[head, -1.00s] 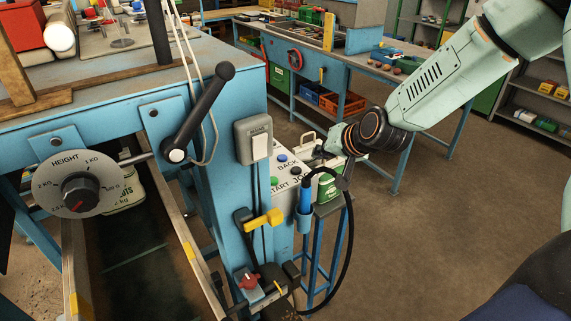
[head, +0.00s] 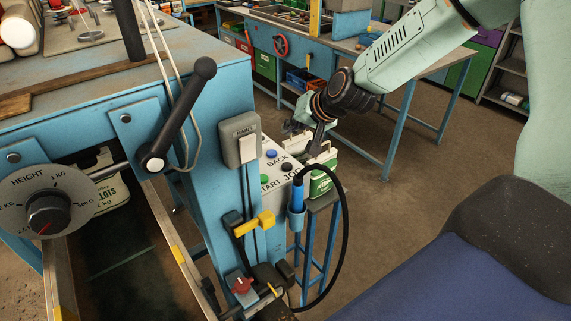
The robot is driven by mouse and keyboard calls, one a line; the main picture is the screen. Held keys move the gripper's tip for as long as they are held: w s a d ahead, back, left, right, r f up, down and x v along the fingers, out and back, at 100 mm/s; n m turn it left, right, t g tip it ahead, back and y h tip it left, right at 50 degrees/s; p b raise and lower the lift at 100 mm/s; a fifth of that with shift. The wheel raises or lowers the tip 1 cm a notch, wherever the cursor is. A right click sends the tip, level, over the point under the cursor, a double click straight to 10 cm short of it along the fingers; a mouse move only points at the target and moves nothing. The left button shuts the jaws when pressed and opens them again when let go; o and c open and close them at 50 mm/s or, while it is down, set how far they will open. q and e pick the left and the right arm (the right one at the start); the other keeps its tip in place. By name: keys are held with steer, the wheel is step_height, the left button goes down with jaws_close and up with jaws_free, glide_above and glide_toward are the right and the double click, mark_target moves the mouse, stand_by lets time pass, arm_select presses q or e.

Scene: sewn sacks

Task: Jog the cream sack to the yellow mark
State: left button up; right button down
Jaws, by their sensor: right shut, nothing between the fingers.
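The cream sack (head: 110,197) with green print lies on the dark belt (head: 125,262) under the blue machine frame, partly hidden by the frame and the height dial. A yellow mark (head: 179,256) is on the belt's right rail. Another yellow patch (head: 62,313) is on the left rail at the bottom edge. The control panel has a black JOG button (head: 286,168), a blue BACK button (head: 271,154) and a green START button (head: 266,180). My right gripper (head: 315,150) is shut and empty, just right of the JOG button and apart from it. My left gripper is out of view.
A black lever (head: 180,115) and a MAINS switch box (head: 241,140) stick out left of the panel. A blue-handled tool with a black cable (head: 297,195) hangs beside a green-and-white container (head: 322,175) on a small stand. Open floor (head: 400,210) lies to the right.

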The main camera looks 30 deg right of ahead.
mark_target(290, 168)
steer(key=f+b, duration=0.2)
steer(key=f, duration=0.1)
steer(key=f+b, duration=0.6)
steer(key=shift+w+d+f, duration=0.1)
steer(key=shift+w, duration=0.3)
steer(key=shift+f, duration=0.1)
steer(key=shift+s, duration=0.2)
steer(key=shift+w, duration=0.2)
steer(key=shift+s, duration=0.2)
steer(key=shift+w, duration=0.15)
stand_by(0.5)
